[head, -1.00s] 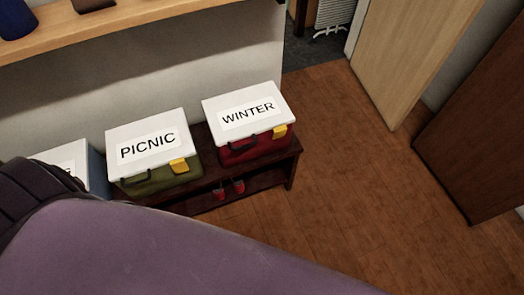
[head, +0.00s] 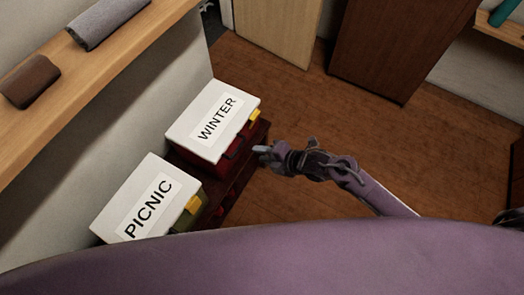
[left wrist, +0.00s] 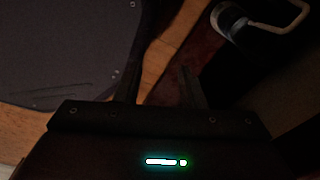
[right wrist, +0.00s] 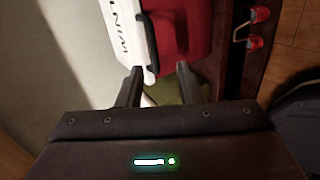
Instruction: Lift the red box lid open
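The red box (head: 195,163) has a white lid (head: 212,118) marked WINTER, lying closed, with a yellow latch and a dark handle on its front. My right gripper (head: 261,152) is just right of the red box's front, apart from it in the head view. In the right wrist view the red box (right wrist: 190,25) and the lid's edge (right wrist: 130,35) lie beyond the open, empty fingers (right wrist: 160,68). My left gripper (left wrist: 159,70) shows only in its wrist view, with its fingers apart and nothing between them.
A green box with a white PICNIC lid (head: 148,200) stands beside the red box on a dark red bench (head: 240,172). Red items (right wrist: 258,14) sit low on the bench. A wooden shelf (head: 95,65) is on the left wall. The wooden floor (head: 310,110) to the right is clear.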

